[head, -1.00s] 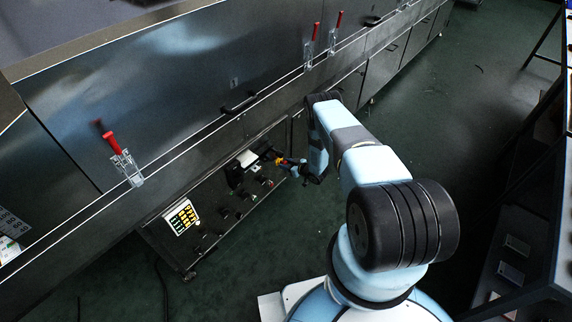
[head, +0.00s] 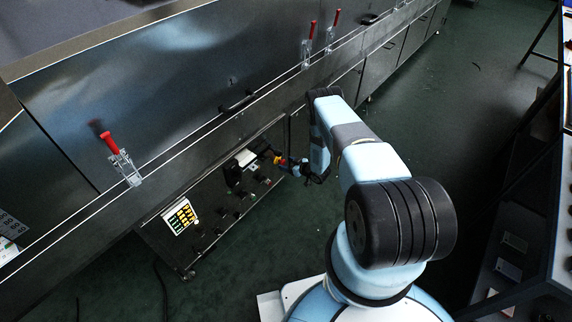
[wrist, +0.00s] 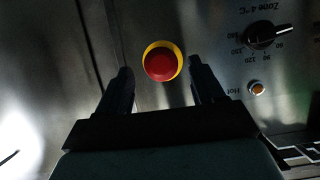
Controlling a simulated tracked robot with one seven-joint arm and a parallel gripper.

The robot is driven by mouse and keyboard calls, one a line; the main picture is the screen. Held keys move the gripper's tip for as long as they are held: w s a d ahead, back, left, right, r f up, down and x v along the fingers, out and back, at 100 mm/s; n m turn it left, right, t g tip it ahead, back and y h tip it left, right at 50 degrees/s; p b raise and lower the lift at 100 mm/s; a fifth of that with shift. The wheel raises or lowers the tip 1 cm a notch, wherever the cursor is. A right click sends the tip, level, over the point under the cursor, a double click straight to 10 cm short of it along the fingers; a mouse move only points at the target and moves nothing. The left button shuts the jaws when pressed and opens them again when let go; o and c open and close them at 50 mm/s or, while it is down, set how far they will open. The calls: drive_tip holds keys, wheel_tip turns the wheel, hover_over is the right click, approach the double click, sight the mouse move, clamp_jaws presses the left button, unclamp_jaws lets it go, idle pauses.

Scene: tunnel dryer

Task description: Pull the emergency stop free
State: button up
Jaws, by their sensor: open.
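The emergency stop (wrist: 163,62) is a round red button with a yellow ring, on a metal panel in the wrist view. In the head view the emergency stop (head: 278,160) is a small yellow and red spot on the low control panel. My gripper (wrist: 161,67) is open. Its two dark fingers stand on the left and right of the button in the picture, with a gap on each side. In the head view my gripper (head: 298,167) is small and dark beside the button. The depth between fingertips and button cannot be told.
A black zone knob (wrist: 266,35) and an amber lamp (wrist: 257,88) sit right of the button. The long metal dryer (head: 170,110) has red-handled clamps (head: 110,143). Open green floor (head: 440,110) lies right of the dryer.

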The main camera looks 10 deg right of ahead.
drive_tip(key=v, duration=1.2)
drive_tip(key=shift+d+f, duration=0.1)
drive_tip(key=shift+f, duration=0.05)
